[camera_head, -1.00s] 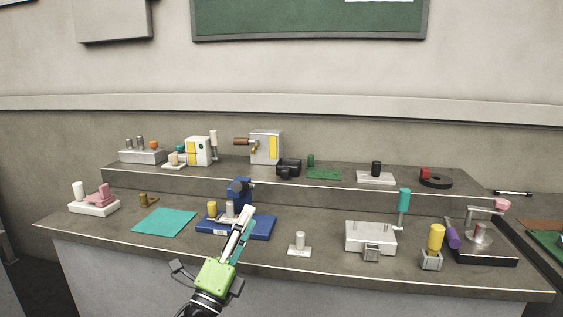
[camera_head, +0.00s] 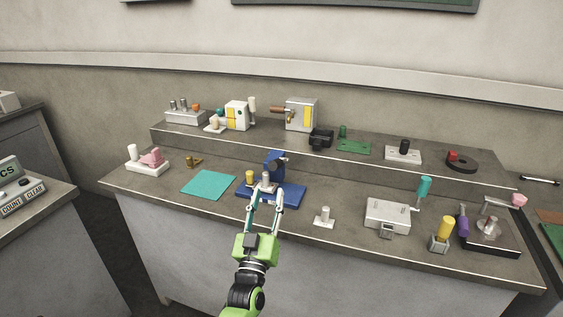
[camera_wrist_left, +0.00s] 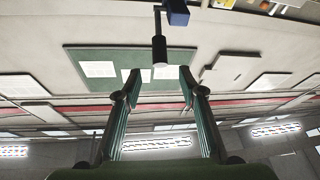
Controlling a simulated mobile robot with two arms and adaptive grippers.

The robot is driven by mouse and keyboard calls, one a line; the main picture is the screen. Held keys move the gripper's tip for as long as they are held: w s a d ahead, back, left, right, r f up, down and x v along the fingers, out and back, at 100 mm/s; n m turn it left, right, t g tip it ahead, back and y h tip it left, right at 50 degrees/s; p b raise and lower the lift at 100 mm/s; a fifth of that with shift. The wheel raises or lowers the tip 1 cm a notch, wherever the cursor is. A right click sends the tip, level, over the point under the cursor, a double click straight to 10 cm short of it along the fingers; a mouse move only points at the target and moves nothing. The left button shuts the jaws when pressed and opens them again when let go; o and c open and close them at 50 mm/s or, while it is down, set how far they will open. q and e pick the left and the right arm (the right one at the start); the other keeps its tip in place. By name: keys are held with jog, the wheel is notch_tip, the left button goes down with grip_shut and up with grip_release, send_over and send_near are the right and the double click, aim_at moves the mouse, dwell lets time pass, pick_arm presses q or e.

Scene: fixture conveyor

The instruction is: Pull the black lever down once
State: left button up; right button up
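A blue fixture (camera_head: 274,163) stands on a blue base (camera_head: 290,194) at the middle of the bench. In the left wrist view, which is upside down, a dark lever with a black grip (camera_wrist_left: 159,48) sticks out from a blue block (camera_wrist_left: 177,12). My left gripper (camera_head: 265,194) is in front of the blue fixture in the head view. Its fingers are apart with nothing held. In the wrist view the fingertips (camera_wrist_left: 160,75) lie on either side of the grip's end, with gaps visible. The lever is hard to make out in the head view. My right gripper is not in view.
A yellow cylinder (camera_head: 250,177) and a grey cylinder (camera_head: 266,179) stand on the blue base close to my fingers. A teal mat (camera_head: 208,185) lies left. A small white stand (camera_head: 324,218) and a metal box (camera_head: 387,216) are right. A raised shelf (camera_head: 220,139) runs behind.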

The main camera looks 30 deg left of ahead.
aim_at(275, 164)
pick_arm(q)
jog(key=b+x, duration=0.2)
jog(key=x, duration=0.9)
jog(key=shift+w+a+r, duration=0.15)
jog(key=shift+w+a, duration=0.05)
jog(key=shift+w, duration=0.15)
jog(key=shift+c, duration=0.4)
grip_shut()
